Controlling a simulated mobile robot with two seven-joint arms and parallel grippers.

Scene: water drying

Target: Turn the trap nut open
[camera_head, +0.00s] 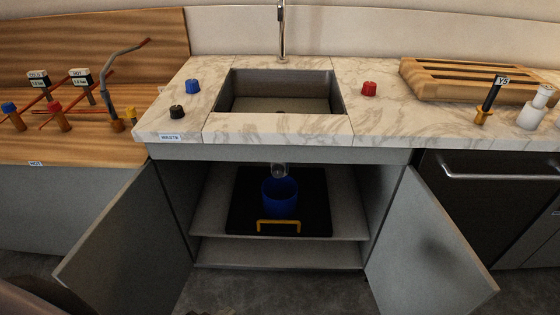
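Under the sink, in the open cabinet, a small clear, greyish trap piece (279,170) hangs below the basin. It is small, and I cannot make out a separate nut on it or whether it is turned. A blue bucket (280,194) stands directly below it on a black tray (316,215) with a yellow handle (278,226) at its front. The tray rests on the cabinet's shelf (212,212). Neither of my grippers shows in the head view.
Both cabinet doors, left (120,235) and right (425,240), stand open and flank the opening. The sink (280,105) is above, with blue, black and red knobs on the marble counter (180,122). A wooden rack (470,80) lies on the right.

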